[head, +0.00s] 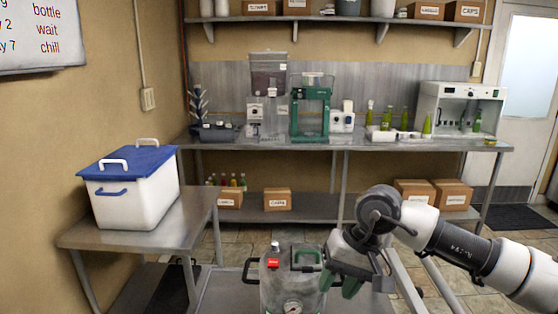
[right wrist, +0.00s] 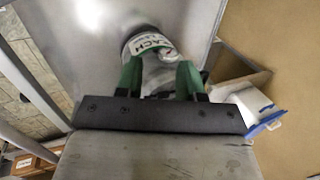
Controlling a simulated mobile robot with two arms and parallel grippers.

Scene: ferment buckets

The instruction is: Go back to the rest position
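My right gripper (head: 342,283) is at the lower middle of the head view, close to the right side of a grey metal vessel (head: 278,283). Its two green fingers are apart in the right wrist view (right wrist: 158,80), with nothing clearly held between them. The vessel has a red fitting, dark green handles and a round gauge on its front. In the right wrist view the vessel (right wrist: 148,42) shows beyond the fingers, with lettering and the gauge, partly hidden by them. My left gripper is in neither view.
The vessel stands on a low metal surface (head: 226,293). A white tub (head: 133,203) with a blue lid sits on the left side table (head: 146,238). A back bench (head: 375,148) holds a green-framed device (head: 310,110), bottles and a white cabinet (head: 460,108). Tiled floor shows between.

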